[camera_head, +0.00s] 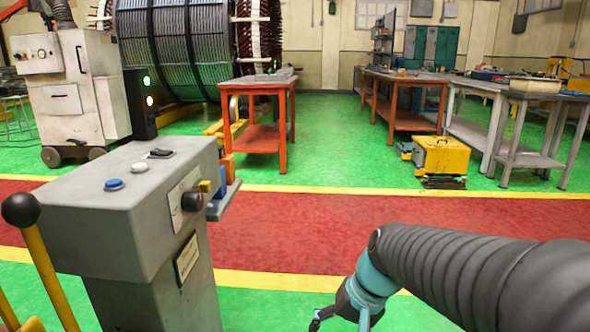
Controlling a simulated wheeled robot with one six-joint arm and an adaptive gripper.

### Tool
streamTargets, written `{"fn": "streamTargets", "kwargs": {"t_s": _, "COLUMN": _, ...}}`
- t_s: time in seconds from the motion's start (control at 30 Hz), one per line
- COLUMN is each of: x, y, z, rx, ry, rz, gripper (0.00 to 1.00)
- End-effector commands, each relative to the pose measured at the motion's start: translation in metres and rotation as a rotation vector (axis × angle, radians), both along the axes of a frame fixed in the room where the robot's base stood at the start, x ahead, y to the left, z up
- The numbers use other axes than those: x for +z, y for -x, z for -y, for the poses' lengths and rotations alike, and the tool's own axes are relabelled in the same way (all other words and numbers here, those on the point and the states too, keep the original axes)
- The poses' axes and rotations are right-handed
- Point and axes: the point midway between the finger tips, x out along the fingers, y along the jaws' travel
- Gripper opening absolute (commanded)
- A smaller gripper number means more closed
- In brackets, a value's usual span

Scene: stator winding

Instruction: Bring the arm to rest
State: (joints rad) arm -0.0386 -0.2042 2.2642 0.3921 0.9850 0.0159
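My arm comes in from the lower right in a dark ribbed sleeve and ends in a teal wrist. My gripper (340,318) is at the bottom edge, low over the green floor and right of the grey control pedestal. A dark finger shows at its left side. The rest of the gripper is cut off by the frame, so whether it is open or shut cannot be told. No object shows in it. A clear gap lies between my gripper and the pedestal.
The grey control pedestal (130,205) carries a blue button, a white button and a black switch. A ball-topped yellow lever (45,260) stands at left. Beyond the clear red walkway (330,235) are an orange table (258,137), a yellow box (441,157), workbenches and a large stator (175,45).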

Motion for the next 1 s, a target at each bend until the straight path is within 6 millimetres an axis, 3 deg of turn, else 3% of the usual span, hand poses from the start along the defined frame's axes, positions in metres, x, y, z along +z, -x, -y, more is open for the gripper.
{"fn": "streamTargets", "kwargs": {"t_s": 0.2, "x": 0.016, "y": 0.046, "z": 0.05, "rx": 0.089, "ry": 0.223, "rz": 0.157, "gripper": 0.73}}
{"fn": "streamTargets", "kwargs": {"t_s": 0.4, "x": 0.033, "y": 0.081, "z": 0.078, "rx": 0.125, "ry": 0.355, "rz": 0.274, "gripper": 0.73}}
{"fn": "streamTargets", "kwargs": {"t_s": 0.7, "x": 0.063, "y": 0.102, "z": 0.084, "rx": 0.095, "ry": 0.376, "rz": 0.393, "gripper": 0.73}}
{"fn": "streamTargets", "kwargs": {"t_s": 0.9, "x": 0.066, "y": 0.103, "z": 0.084, "rx": 0.09, "ry": 0.377, "rz": 0.401, "gripper": 0.73}}
{"fn": "streamTargets", "kwargs": {"t_s": 0.93, "x": 0.066, "y": 0.103, "z": 0.084, "rx": 0.091, "ry": 0.375, "rz": 0.4, "gripper": 0.7}}
{"fn": "streamTargets", "kwargs": {"t_s": 1.0, "x": 0.066, "y": 0.102, "z": 0.084, "rx": 0.091, "ry": 0.375, "rz": 0.4, "gripper": 0.53}}
